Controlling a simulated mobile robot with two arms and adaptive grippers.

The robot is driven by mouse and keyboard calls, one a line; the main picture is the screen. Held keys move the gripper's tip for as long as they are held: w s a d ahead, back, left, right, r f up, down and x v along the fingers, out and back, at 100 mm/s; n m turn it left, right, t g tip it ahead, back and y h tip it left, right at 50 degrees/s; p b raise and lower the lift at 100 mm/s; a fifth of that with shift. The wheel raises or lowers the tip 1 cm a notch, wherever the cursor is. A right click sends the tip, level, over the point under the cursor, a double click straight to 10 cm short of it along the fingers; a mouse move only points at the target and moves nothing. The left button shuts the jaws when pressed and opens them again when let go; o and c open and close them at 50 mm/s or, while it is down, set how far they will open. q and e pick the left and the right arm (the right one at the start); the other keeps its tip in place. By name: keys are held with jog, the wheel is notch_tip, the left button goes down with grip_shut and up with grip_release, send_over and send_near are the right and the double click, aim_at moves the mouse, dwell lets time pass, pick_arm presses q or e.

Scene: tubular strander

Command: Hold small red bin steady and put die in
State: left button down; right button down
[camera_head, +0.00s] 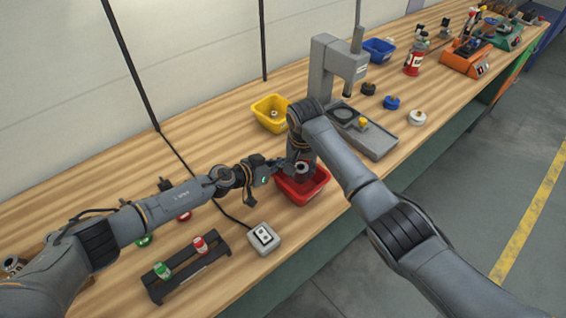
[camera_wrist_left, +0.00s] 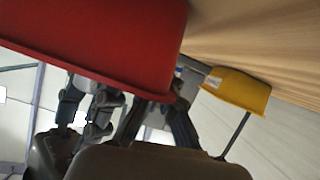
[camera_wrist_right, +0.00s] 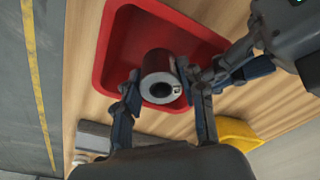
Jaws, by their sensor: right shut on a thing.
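The small red bin (camera_head: 303,189) stands on the wooden bench, and its open inside shows in the right wrist view (camera_wrist_right: 117,60). The die (camera_wrist_right: 158,66), a dark grey cylinder with a round hole in its pale end face, is between the fingertips of my right gripper (camera_wrist_right: 164,92). That gripper is shut on it and holds it over the bin's inside; whether the die touches the floor is unclear. My left gripper (camera_head: 279,166) is at the bin's left rim.
A yellow bin (camera_head: 269,114) stands behind the red one, holding a small part. A grey press (camera_head: 335,75) stands to the right. A white switch box (camera_head: 263,238) and a dark rack (camera_head: 190,268) with red and green parts are in front left.

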aim_at(300, 170)
jog(key=shift+f, duration=0.15)
jog(key=c, duration=0.7)
grip_release()
jog(key=shift+f, duration=0.1)
jog(key=shift+s+r, duration=0.25)
jog(key=shift+r, duration=1.75)
jog(key=shift+s+r, duration=0.2)
jog(key=shift+r, duration=1.8)
